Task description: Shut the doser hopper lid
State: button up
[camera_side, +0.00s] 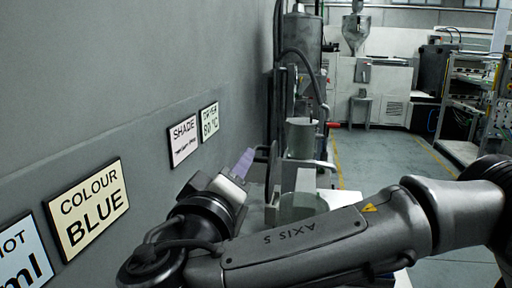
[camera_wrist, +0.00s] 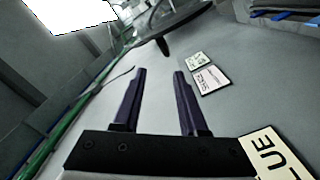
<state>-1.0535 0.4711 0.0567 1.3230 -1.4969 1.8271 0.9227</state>
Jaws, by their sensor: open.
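My gripper (camera_side: 243,162) is near the grey wall in the side view, its purple fingers pointing up and to the right. In the wrist view my gripper (camera_wrist: 160,72) has its two dark purple fingers apart, with nothing between them. A dark-rimmed, rounded, see-through piece (camera_wrist: 178,22) with a small dark knob is beyond the fingertips at the top. It may be the hopper lid; I cannot tell for sure. In the side view a clear round vessel (camera_side: 300,203) stands right of my gripper, partly hidden by my arm. I cannot make out a lid on it.
The wall carries a COLOUR BLUE sign (camera_side: 88,208), a SHADE sign (camera_side: 183,140) and a DRYER 80 °C sign (camera_side: 209,122). A grey cylinder (camera_side: 300,138) and a tall metal machine (camera_side: 301,45) stand behind the vessel. Open floor (camera_side: 385,155) lies at the right.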

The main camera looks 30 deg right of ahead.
aim_at(256, 148)
jog(key=x, duration=0.4)
jog(key=f+x, duration=0.1)
jog(key=x, duration=0.9)
jog(key=shift+f, duration=0.3)
jog(key=c, duration=0.6)
jog(key=shift+f, duration=0.1)
grip_shut()
